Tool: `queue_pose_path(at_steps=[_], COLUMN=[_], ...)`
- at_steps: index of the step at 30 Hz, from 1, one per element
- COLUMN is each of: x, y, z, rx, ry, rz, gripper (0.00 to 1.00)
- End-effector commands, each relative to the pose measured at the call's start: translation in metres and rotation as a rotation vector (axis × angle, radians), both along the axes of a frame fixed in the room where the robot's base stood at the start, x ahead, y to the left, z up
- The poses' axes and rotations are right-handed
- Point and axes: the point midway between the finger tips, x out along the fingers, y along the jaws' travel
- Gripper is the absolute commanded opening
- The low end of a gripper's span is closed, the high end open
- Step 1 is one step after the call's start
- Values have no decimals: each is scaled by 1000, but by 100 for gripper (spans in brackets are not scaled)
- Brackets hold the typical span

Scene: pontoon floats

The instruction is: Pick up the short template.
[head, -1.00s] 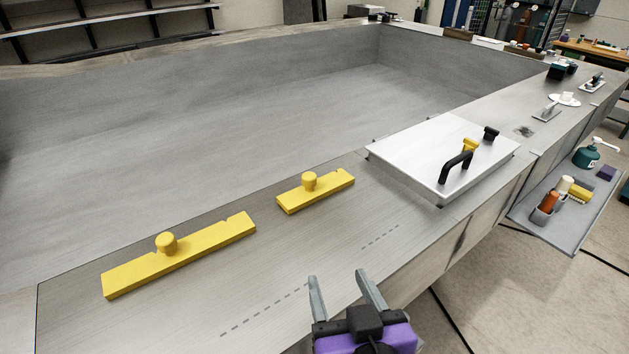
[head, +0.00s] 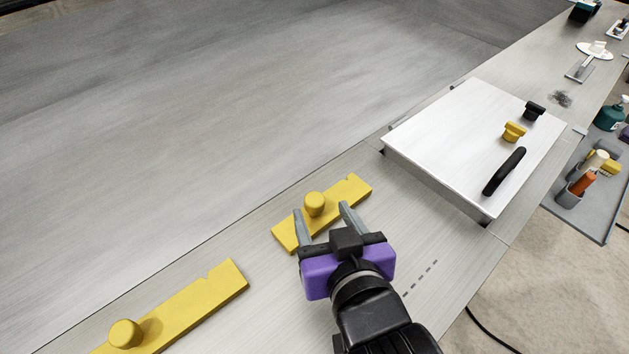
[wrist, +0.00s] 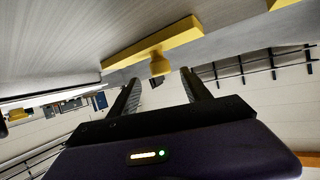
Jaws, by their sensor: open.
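The short template (head: 350,191) is a yellow bar with a round knob and a small notch, lying flat on the grey metal deck. It also shows in the wrist view (wrist: 190,34), with its knob between and beyond the fingertips. My gripper (head: 323,210) is open, its fingers pointing at the template with the knob roughly between their tips. Nothing is held. Whether a fingertip touches the template I cannot tell. The longer yellow template (head: 195,305), also with a knob, lies to the lower left in the head view, partly cut off by the frame.
A white hatch cover (head: 465,135) with a black handle (head: 505,171) and yellow and black knobs lies to the right. The deck between the two templates is clear. A deck edge runs behind them.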

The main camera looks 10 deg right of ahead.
Motion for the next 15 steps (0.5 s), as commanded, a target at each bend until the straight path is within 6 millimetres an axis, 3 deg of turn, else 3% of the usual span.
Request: queue_pose_path(at_steps=[15], x=[47], y=[8], z=[-18], rx=[-1], ry=[1], rz=[-1], gripper=[56])
